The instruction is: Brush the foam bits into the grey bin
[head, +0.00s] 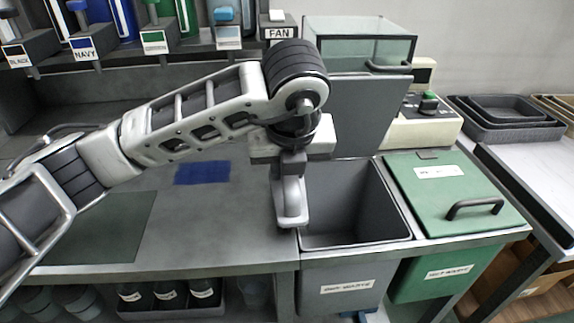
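The grey bin (357,243) is open, set into the right end of the counter, with a label on its front. Its visible inside looks empty. My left gripper (291,222) points down at the bin's left edge, over the counter's right end. Its fingers are seen nearly edge-on, so I cannot tell whether they are open or hold anything. I see no foam bits and no brush. My arm hides part of the counter (200,235). A flat blue patch (202,172) lies on the counter. My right gripper is not in view.
A green bin with a closed, handled lid (455,190) stands right of the grey bin. A glass-sided box (360,45) and a control box with a green knob (428,105) stand behind. Labelled dispensers (85,45) line the back left. The front counter is clear.

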